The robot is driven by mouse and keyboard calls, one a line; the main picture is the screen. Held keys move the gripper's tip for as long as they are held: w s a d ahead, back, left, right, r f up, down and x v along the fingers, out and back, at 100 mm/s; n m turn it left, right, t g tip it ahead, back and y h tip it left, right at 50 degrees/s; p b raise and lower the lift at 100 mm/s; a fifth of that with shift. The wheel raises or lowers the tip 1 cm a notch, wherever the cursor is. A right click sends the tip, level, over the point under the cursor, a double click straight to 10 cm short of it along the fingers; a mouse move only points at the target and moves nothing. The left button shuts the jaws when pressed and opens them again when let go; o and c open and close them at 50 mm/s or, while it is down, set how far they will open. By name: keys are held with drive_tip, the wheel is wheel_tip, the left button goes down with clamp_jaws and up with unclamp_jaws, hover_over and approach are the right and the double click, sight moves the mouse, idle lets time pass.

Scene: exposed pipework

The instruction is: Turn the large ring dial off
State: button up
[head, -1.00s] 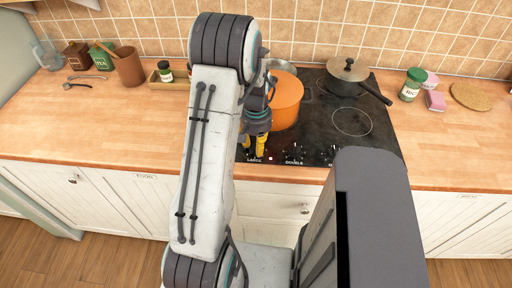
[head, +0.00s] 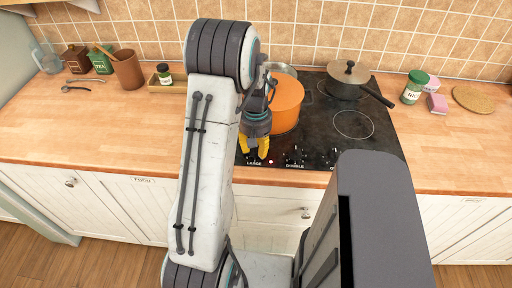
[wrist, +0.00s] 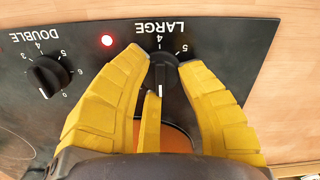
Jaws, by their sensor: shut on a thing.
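The large ring dial (wrist: 166,72) is a black knob under the word LARGE on the hob's front panel, seen upside down in the wrist view. Its white line points down in that picture, with the 4 above it and the 5 to its right. My gripper (wrist: 163,60) is shut on this dial, one yellow fingertip on each side. In the head view my gripper (head: 255,157) is at the front left of the hob, and the dial itself is hidden or too small to make out. A red light (wrist: 107,40) glows beside the dial.
The DOUBLE dial (wrist: 47,75) stands left of my fingers in the wrist view. An orange pot (head: 286,105) is just behind my gripper, and a grey lidded pan (head: 347,82) stands at the back right of the black hob (head: 370,145). The counter left of my arm is mostly clear.

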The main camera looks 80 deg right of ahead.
drive_tip(key=shift+d, duration=0.2)
drive_tip(key=o, duration=0.9)
drive_tip(key=shift+w, duration=0.1)
drive_tip(key=o, duration=0.3)
wheel_tip(320, 180, up, 12)
idle(0.6)
